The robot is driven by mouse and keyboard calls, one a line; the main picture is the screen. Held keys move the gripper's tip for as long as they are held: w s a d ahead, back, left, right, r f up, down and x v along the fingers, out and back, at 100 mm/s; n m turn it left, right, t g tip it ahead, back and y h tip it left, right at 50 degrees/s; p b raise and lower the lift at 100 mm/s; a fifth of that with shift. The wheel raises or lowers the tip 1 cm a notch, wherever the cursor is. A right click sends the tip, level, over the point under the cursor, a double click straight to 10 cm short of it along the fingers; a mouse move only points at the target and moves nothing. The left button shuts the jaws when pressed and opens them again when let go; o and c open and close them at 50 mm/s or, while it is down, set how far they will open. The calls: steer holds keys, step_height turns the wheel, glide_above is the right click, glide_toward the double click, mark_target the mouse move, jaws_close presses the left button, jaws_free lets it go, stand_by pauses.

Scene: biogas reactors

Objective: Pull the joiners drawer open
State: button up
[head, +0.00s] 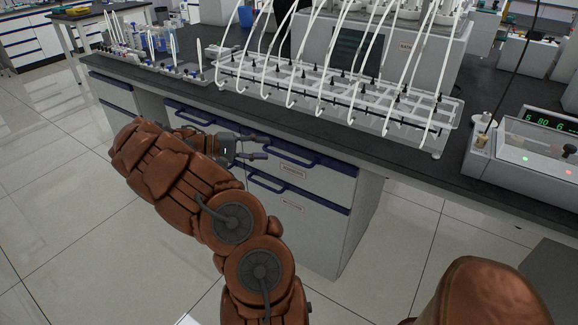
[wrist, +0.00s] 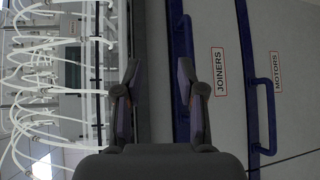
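The joiners drawer is the upper drawer front, with a "JOINERS" label (wrist: 219,75) in the wrist view; in the head view the upper drawer's label (head: 293,171) is too small to read. Its blue handle (head: 296,158) runs along the top of the front; the blue bar also shows in the wrist view (wrist: 188,35). The drawer looks closed. My gripper (head: 268,147) is in front of the handle's left part, fingers pointing right. In the wrist view my gripper (wrist: 157,75) is open and empty; its right finger overlaps the handle, hiding part of it. I cannot tell whether they touch.
The motors drawer, with its "MOTORS" label (wrist: 277,72) and blue handle (wrist: 263,115), is directly below. The dark benchtop (head: 330,138) overhangs the drawers and carries a tubing rack (head: 330,95). The tiled floor (head: 390,260) in front is clear.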

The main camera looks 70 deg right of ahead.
steer(key=b, duration=0.1)
glide_toward(286, 159)
steer(key=r+x, duration=0.1)
steer(key=x, duration=0.2)
steer(key=shift+h, duration=0.3)
steer(key=shift+f+x, duration=0.2)
steer(key=shift+x, duration=1.15)
steer(key=shift+f+x, duration=0.2)
steer(key=shift+x, duration=1.15)
steer(key=shift+f+x, duration=0.2)
steer(key=shift+x, duration=1.2)
steer(key=shift+w+a, duration=0.1)
steer(key=shift+a, duration=0.05)
steer(key=shift+c, duration=0.2)
jaws_close()
